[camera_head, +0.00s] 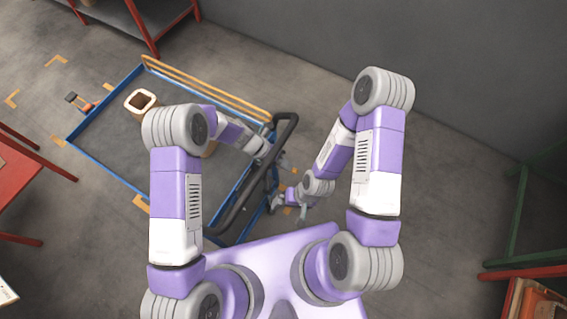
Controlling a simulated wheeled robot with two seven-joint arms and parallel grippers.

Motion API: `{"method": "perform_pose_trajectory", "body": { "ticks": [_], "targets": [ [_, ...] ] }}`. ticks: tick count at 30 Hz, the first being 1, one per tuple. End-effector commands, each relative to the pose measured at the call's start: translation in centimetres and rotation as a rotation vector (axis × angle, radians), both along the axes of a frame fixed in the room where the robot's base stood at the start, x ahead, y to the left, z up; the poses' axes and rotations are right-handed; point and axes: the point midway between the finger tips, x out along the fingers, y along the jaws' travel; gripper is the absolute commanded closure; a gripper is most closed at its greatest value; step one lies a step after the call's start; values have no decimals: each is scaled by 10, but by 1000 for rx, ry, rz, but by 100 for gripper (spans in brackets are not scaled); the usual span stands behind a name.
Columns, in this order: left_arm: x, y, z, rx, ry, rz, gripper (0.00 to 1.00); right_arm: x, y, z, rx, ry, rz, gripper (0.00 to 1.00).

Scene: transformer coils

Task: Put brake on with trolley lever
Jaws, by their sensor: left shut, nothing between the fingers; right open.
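The trolley (103,111) is a low flat cart with a blue frame, a tan rail (205,87) along its far side and a black push handle (240,195) at its near end. My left gripper (268,149) is shut and empty, at the upper part of the handle; I cannot tell whether it touches it. My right gripper (303,211) is open and low, just right of the handle and the trolley's near end. Small orange parts (283,187) show beside it. The brake lever cannot be made out clearly there.
A tan square coil (141,101) stands on the trolley; another is mostly hidden behind my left arm. An orange and grey part (80,102) sticks out at the trolley's far end. Red tables stand at the left (22,190) and top. A grey wall (450,60) is at the right.

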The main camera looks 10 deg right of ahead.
Motion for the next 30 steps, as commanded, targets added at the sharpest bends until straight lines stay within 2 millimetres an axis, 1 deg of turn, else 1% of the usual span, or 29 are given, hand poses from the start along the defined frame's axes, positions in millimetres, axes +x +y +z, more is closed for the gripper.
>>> {"method": "perform_pose_trajectory", "body": {
  "ticks": [1,11,14,21,24,30],
  "targets": [
    [-6,-1,-6,6,10,-6,100,0,0,-1,0,0,0,0],
    [-6,1,-4,7,11,-8,100,0,0,-1,0,0,0,0],
    [-2,8,6,6,10,-6,100,0,0,1,0,0,0,0],
    [13,33,40,1,3,0,100,0,0,6,0,0,0,0],
    [17,41,49,-1,1,0,100,0,0,8,0,0,0,0],
    [20,47,57,-2,-1,0,100,0,0,8,0,0,0,0]
  ]
}}
